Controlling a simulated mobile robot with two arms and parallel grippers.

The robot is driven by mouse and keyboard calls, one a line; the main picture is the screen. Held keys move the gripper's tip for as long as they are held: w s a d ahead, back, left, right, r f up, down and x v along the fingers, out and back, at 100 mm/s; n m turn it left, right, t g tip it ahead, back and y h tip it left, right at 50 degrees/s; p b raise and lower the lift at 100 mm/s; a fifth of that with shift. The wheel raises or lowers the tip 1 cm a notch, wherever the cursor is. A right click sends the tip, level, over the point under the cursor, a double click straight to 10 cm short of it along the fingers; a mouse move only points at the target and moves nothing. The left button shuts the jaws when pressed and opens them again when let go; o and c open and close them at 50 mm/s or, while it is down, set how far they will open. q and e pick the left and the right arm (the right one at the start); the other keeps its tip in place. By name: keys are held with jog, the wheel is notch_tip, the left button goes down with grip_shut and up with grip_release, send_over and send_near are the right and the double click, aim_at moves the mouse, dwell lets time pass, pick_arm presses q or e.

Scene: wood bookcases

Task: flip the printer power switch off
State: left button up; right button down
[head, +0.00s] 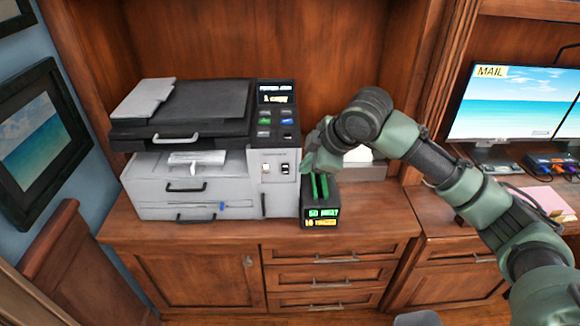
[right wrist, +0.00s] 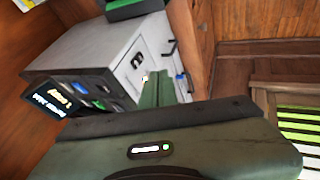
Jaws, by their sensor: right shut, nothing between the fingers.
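The dark one also shows in the right wrist view (right wrist: 137,61). My right gripper (head: 308,162) is shut and empty, just right of these switches. In the right wrist view its green fingertips (right wrist: 158,80) lie close to the light switch; contact cannot be told. My left gripper is out of view.
A black box with green slots and a lit display (head: 320,216) stands directly right of the printer, below my right gripper. A monitor (head: 510,100) stands on the desk at the right. The cabinet top's front strip (head: 230,232) is clear.

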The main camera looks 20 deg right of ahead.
aim_at(286, 169)
jog(key=shift+w+f, duration=0.1)
jog(key=w+a+f+p, duration=0.1)
jog(key=w+f+p, duration=0.2)
jog(key=w+f, duration=0.5)
jog(key=shift+w+f, duration=0.3)
jog(key=shift+w, duration=0.15)
jog(key=shift+f, duration=0.1)
